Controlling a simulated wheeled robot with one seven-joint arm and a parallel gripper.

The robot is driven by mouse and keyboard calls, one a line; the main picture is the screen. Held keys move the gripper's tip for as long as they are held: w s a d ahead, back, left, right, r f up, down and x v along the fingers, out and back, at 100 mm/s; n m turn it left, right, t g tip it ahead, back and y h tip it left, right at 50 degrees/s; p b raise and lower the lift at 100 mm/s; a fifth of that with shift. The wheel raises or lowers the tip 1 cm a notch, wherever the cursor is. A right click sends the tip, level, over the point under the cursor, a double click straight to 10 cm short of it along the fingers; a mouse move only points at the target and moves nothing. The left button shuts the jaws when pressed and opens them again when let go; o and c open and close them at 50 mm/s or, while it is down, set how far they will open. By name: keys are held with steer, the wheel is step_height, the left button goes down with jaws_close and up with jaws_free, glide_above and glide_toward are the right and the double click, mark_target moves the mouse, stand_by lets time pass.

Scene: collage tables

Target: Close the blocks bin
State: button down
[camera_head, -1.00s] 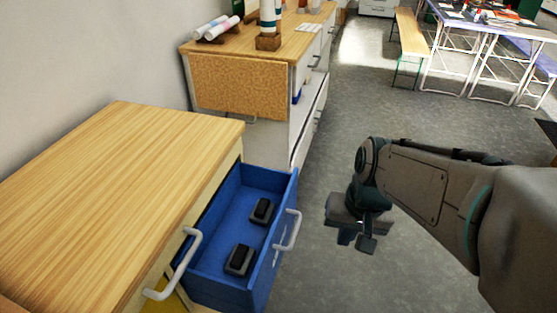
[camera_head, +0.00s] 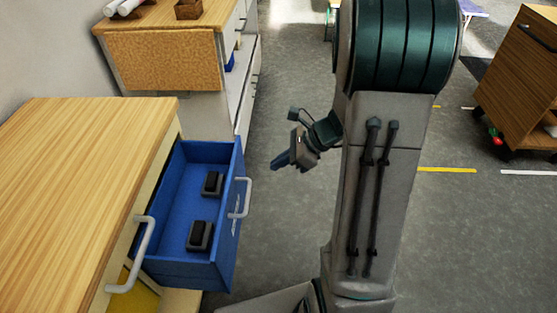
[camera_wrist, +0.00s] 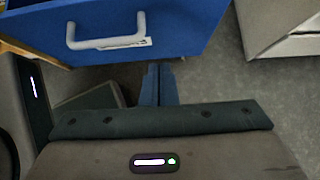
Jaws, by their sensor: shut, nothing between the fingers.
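The blue bin (camera_head: 190,272) is an open drawer pulled out of the wooden cabinet (camera_head: 85,180). Two dark blocks (camera_head: 213,183) (camera_head: 200,236) lie inside it. A light handle (camera_head: 240,198) is on its front face. My gripper (camera_head: 281,161) is shut and empty, to the right of the bin's front and apart from it. In the wrist view, the bin's blue front (camera_wrist: 180,25) and its handle (camera_wrist: 106,32) are at the top, beyond my shut fingertips (camera_wrist: 158,72).
Another handle (camera_head: 135,255) is on the cabinet to the left of the bin. A cork-sided cabinet (camera_head: 165,60) stands behind. A wheeled wooden cart (camera_head: 518,85) is at the right. Grey floor (camera_head: 285,235) is clear between the bin and my arm.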

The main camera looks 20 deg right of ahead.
steer(key=w+a+f+b, duration=0.1)
steer(key=w+a+f, duration=0.2)
steer(key=a, duration=0.5)
steer(key=shift+f+b, duration=0.3)
steer(key=shift+f, duration=0.5)
